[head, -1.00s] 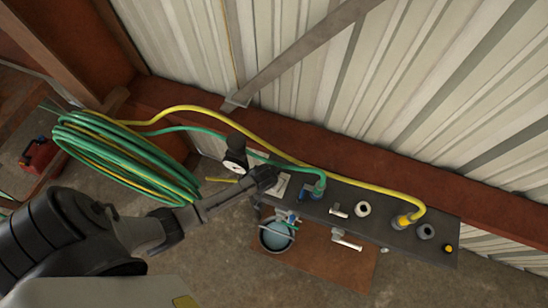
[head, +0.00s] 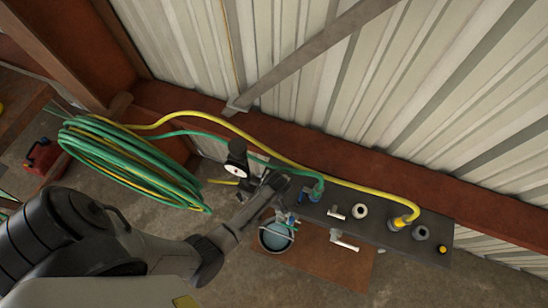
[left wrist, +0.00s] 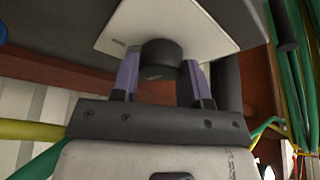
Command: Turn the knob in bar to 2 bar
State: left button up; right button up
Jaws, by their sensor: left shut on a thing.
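The black knob (left wrist: 160,60) stands out from a pale plate (left wrist: 205,30) in the left wrist view. Purple-grey fingers flank it on both sides. My left gripper (head: 280,181) is shut on the knob, at the left end of the dark panel (head: 380,233); in the head view the gripper hides the knob. It also shows in the left wrist view (left wrist: 162,78). A pressure gauge with a white dial (head: 232,171) sits just left of the gripper; its reading is too small to tell. My right gripper is not in view.
Green and yellow hoses hang in a coil (head: 125,165) at the left and run to panel fittings. White-handled taps (head: 335,212) and a yellow-ringed fitting (head: 400,221) line the panel. A bucket (head: 275,238) stands below on a brown sheet (head: 325,262).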

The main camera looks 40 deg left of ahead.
pick_arm(q)
jog(key=shift+n, duration=0.4)
jog(key=o, duration=0.9)
